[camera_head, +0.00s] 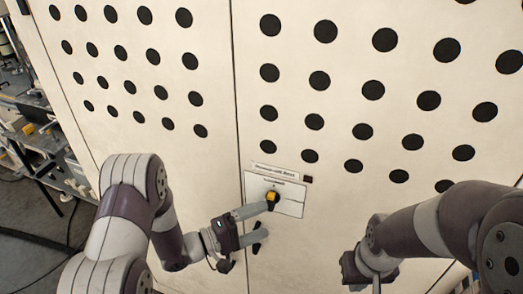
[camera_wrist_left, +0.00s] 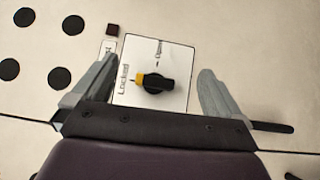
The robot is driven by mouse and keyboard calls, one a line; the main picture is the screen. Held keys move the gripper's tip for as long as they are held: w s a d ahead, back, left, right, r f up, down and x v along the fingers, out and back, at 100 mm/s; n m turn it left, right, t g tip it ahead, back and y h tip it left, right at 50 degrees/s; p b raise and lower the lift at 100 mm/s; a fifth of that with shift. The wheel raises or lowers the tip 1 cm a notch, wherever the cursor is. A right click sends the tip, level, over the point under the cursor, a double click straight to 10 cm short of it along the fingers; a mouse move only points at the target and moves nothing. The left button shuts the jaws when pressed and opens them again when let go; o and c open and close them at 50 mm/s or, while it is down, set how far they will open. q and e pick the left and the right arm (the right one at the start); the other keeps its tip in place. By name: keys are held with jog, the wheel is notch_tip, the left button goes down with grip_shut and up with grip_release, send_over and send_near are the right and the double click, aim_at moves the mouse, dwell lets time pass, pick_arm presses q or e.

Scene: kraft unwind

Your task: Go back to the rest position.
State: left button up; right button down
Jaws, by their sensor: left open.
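A rotary knob, black with a yellow pointer, sits on a white label plate on the pale perforated panel; it shows in the head view (camera_head: 272,198) and the left wrist view (camera_wrist_left: 155,84). In the wrist view its yellow end points left, toward the word "Locked"; "Open" is printed above it. My left gripper (camera_head: 265,221) is open in front of the plate. In the wrist view its fingers (camera_wrist_left: 157,70) stand wide apart, one on each side of the knob, with visible gaps. My right gripper (camera_head: 368,270) is low at the right; its fingers are not clearly seen.
The pale panel (camera_head: 215,165) with rows of black holes fills most of the view, with a vertical seam left of the plate. A small dark square (camera_wrist_left: 113,30) is beside the plate. Cluttered shelving (camera_head: 35,130) stands at the far left above dark floor.

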pick_arm(q)
jog(key=s+a+f+m+g+y+b, duration=0.1)
jog(key=a+f+m+y+b, duration=0.2)
jog(key=a+f+y, duration=0.4)
jog(key=s+a+f+m+g+y+b, duration=0.1)
jog(key=a+f+m+g+y+b, duration=0.1)
jog(key=a+f+y, duration=0.6)
jog(key=s+f+g+y+b, duration=0.1)
jog(key=s+f+g+b, duration=0.2)
jog(key=s+b, duration=1)
jog(key=f+b, duration=0.1)
jog(key=b, duration=0.1)
jog(key=shift+s+a+m+g+b, duration=0.2)
jog(key=shift+s+m+g+b, duration=0.1)
jog(key=shift+m+g, duration=0.1)
